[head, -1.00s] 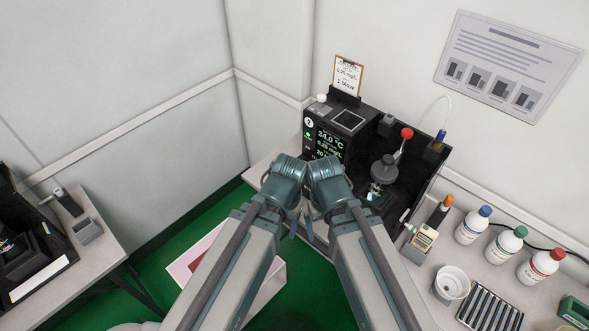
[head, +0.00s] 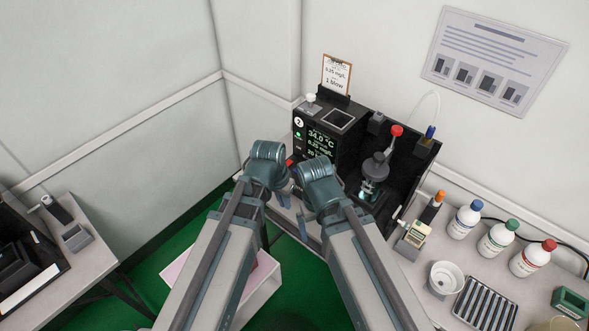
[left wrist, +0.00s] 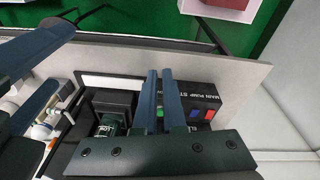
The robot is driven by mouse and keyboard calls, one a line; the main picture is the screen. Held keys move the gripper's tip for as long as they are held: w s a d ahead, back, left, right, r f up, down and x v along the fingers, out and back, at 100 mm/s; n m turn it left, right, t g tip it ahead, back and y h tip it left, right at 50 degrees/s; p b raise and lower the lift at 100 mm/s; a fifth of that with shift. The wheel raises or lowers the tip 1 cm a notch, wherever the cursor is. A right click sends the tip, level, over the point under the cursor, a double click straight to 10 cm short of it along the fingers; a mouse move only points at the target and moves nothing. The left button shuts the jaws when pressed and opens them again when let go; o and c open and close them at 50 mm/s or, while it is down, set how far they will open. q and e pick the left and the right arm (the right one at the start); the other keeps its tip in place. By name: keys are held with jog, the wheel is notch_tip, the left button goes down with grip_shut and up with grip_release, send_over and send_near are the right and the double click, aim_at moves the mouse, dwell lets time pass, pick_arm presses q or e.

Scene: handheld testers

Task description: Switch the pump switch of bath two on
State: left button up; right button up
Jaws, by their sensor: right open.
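The black bath unit marked 2 (head: 330,125), with a lit display reading 34.0 °C, stands on the bench against the wall. In the left wrist view, a black panel (left wrist: 205,90) lettered "MAIN PUMP ST…" carries a blue patch (left wrist: 195,114) and a red patch (left wrist: 210,115). My left fingers partly cover it, and I cannot tell the switch's position.
Several capped bottles (head: 497,238), a white cup (head: 446,277) and a ribbed rack (head: 485,303) stand on the bench at right. A glass vessel (head: 371,180) stands inside the unit's open bay. Another bench (head: 95,255) is at far left.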

pick_arm(q)
jog(key=w+r+t+h, duration=0.1)
jog(key=w, duration=0.4)
jog(key=w+a+r+m+t+h, duration=0.1)
jog(key=w, duration=0.4)
jog(key=w+r+m+t+h, duration=0.1)
jog(key=w+t, duration=0.1)
jog(key=w, duration=0.3)
jog(key=shift+w+a+b, duration=0.2)
jog(key=shift+w+b, duration=0.15)
jog(key=shift+w, duration=0.05)
grip_shut()
jog(key=shift+w+a+r+t, duration=0.1)
jog(key=shift+w+r+t, duration=0.1)
jog(key=shift+t, duration=0.1)
jog(key=shift+f, duration=0.1)
jog(key=b, duration=0.9)
send_over(298, 170)
jog(key=s+a, duration=0.1)
jog(key=f, duration=0.8)
jog(key=shift+s+a+f, duration=0.15)
jog(key=shift+a+f, duration=0.05)
jog(key=shift+s+a+f+b, duration=0.1)
jog(key=shift+s+f+b, duration=0.1)
jog(key=shift+f+b, duration=0.8)
jog(key=shift+s+a+f+b, duration=0.1)
jog(key=shift+f+b, duration=0.35)
jog(key=shift+f, duration=0.25)
